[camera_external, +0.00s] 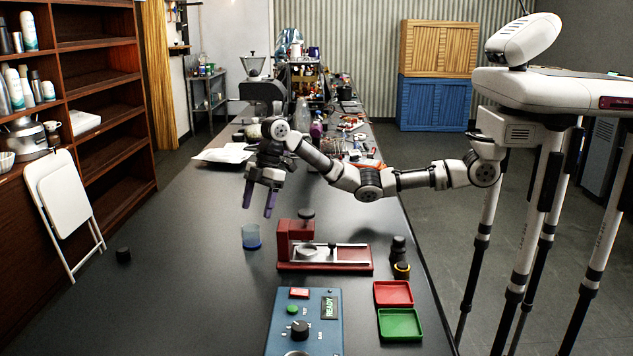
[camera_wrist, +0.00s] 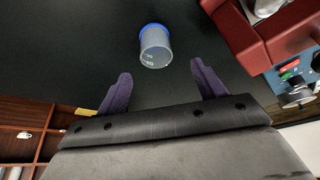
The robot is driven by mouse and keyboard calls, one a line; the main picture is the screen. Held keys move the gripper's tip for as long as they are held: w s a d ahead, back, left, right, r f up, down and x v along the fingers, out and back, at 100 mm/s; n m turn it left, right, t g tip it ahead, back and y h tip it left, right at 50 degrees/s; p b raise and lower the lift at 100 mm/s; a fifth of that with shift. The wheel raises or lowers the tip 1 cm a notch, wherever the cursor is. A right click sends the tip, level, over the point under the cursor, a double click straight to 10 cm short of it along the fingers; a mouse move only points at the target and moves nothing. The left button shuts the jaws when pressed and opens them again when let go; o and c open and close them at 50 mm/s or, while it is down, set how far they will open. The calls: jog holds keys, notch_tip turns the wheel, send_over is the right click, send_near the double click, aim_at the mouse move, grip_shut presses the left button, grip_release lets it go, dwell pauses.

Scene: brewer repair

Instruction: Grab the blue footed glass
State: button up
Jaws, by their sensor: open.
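The blue footed glass (camera_external: 251,237) stands upright on the dark table, a clear cup with a blue base. In the wrist view the glass (camera_wrist: 155,46) lies beyond my fingertips, roughly midway between them, with its blue part at the far end. My gripper (camera_external: 259,204) has two purple fingers spread apart and pointing down, above the table and behind the glass in the external view. In the wrist view my gripper (camera_wrist: 160,84) is open and empty, and no finger touches the glass.
A red fixture (camera_external: 325,256) stands just right of the glass. A blue control box (camera_external: 304,325) is in front. Red (camera_external: 393,293) and green (camera_external: 400,324) trays and dark knobs (camera_external: 400,258) are at right. The table left of the glass is mostly clear.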

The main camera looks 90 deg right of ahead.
aim_at(247, 245)
jog(key=x, duration=0.4)
jog(key=shift+w+f+p, duration=0.1)
jog(key=shift+p, duration=0.3)
jog(key=shift+d+p+x, duration=0.2)
jog(key=shift+p+x, duration=0.95)
jog(key=shift+x, duration=1.45)
jog(key=shift+w, duration=0.2)
jog(key=c, duration=1.1)
